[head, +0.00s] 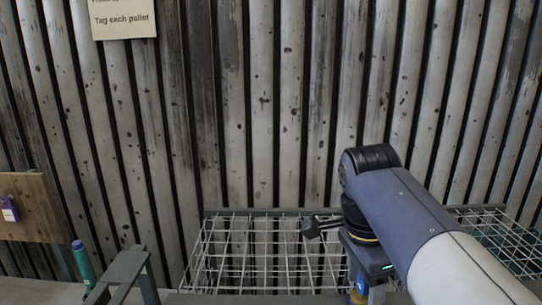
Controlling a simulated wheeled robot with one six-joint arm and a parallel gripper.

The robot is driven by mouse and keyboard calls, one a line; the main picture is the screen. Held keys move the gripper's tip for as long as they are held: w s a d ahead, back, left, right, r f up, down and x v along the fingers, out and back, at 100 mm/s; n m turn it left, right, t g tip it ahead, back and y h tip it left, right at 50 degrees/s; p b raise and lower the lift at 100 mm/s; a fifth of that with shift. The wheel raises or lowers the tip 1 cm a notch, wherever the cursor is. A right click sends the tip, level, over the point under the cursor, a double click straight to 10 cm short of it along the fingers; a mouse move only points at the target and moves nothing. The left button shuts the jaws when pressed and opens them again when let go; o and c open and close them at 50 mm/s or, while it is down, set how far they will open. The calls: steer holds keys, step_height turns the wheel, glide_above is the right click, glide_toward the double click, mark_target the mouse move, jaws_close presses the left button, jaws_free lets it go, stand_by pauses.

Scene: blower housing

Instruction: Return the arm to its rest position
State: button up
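My gripper (370,264) is at the lower right, at the end of my bent arm. The arm rises from the bottom right corner and folds down at a black joint. The wrist housing shows a small green light. A black part sticks out to the left of the wrist, in front of the wire basket. The fingertips do not show clearly, so I cannot tell how far apart they are. A small blue and yellow thing (358,292) shows just below the wrist; I cannot tell whether the gripper touches it.
A white wire basket (215,250) stands left of the wrist, and another wire basket (500,225) is behind my arm at right. At left are a green metal stand (124,268), a teal bottle (82,262) and a wooden board (35,215) with a purple tag. A corrugated wall closes the back.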

steer(key=shift+m, duration=0.8)
steer(key=shift+r+m, duration=0.3)
steer(key=shift+r, duration=0.1)
step_height(320, 180, up, 10)
steer(key=a, duration=0.1)
steer(key=f, duration=0.7)
steer(key=d+f, duration=0.1)
steer(key=f, duration=0.3)
steer(key=shift+s, duration=0.1)
steer(key=shift+r+n, duration=0.1)
steer(key=shift+n, duration=0.4)
steer(key=n+b, duration=0.1)
steer(key=n, duration=0.2)
steer(key=shift+n, duration=0.4)
steer(key=n+b, duration=0.1)
steer(key=n, duration=0.4)
steer(key=shift+t+y+b, duration=0.3)
steer(key=shift+t+b, duration=0.1)
steer(key=n+b, duration=0.1)
steer(key=n, duration=0.3)
steer(key=n+b, duration=0.1)
steer(key=n, duration=0.3)
steer(key=shift+a+y+b, duration=0.1)
steer(key=shift+y+b, duration=0.2)
steer(key=shift+y, duration=0.1)
steer(key=shift+r, duration=0.55)
